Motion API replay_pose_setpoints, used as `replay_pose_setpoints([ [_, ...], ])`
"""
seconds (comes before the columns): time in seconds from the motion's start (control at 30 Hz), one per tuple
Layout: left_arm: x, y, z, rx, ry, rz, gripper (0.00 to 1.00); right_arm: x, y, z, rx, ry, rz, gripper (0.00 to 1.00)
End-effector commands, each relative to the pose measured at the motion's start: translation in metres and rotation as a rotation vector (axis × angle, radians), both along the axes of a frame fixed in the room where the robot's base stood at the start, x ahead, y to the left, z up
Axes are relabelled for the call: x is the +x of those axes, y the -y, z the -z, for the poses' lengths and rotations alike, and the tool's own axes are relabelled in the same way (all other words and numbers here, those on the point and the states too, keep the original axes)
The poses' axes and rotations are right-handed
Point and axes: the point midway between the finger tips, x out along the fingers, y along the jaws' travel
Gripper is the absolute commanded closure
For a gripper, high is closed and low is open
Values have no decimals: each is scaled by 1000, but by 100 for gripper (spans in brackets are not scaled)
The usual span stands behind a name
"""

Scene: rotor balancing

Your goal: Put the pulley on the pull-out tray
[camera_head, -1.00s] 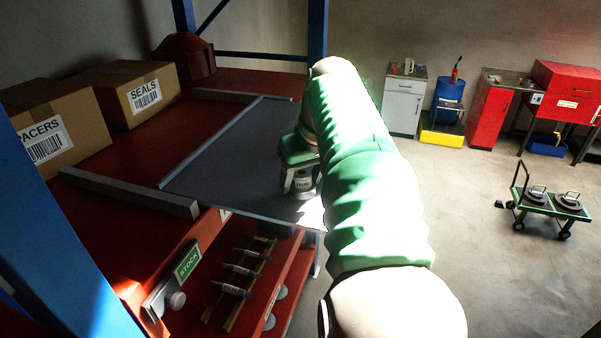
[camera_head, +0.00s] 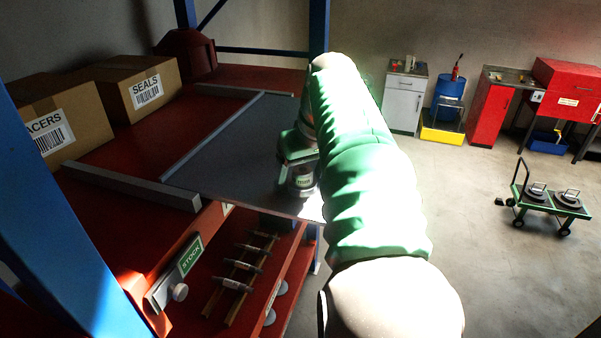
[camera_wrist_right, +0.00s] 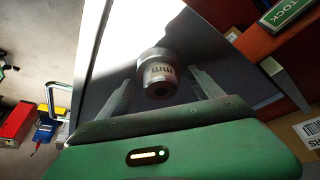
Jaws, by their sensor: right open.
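The pulley (camera_wrist_right: 158,76), a small silver cylinder with a marked band, stands between the fingers of my right gripper (camera_wrist_right: 164,75) in the wrist view. In the head view the pulley (camera_head: 302,182) shows just below the green gripper body, over the near right part of the grey pull-out tray (camera_head: 235,160). It appears to rest on the tray surface, though its base is partly hidden. My right gripper is open, one finger on each side of the pulley; I cannot tell whether either touches it. My left gripper is not in view.
Cardboard boxes marked SEALS (camera_head: 138,92) and ACERS (camera_head: 55,120) sit on the red shelf left of the tray. A blue rack post (camera_head: 60,220) stands at near left. Below are a STOCK sign (camera_head: 191,254) and several small rods. A green trolley (camera_head: 545,204) stands on open floor at right.

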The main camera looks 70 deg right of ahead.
Motion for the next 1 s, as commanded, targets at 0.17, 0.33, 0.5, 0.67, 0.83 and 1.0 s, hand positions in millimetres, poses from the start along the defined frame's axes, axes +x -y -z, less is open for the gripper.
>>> replay_pose_setpoints([
  [0.17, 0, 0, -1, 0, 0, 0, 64, 0, 0, -1, 1, 1, 0, 24],
  [0.33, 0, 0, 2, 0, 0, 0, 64, -4, -3, -19, -5, 3, -1, 24],
  [0.5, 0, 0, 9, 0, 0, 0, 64, -17, -14, -60, -7, 4, -1, 24],
  [0.67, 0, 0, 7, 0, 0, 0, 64, -28, -23, -96, -3, 3, -2, 24],
  [0.83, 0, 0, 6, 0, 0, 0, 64, -35, -29, -114, 0, 1, -1, 24],
  [1.0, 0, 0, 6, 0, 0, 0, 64, -35, -30, -115, 0, 1, -1, 24],
])
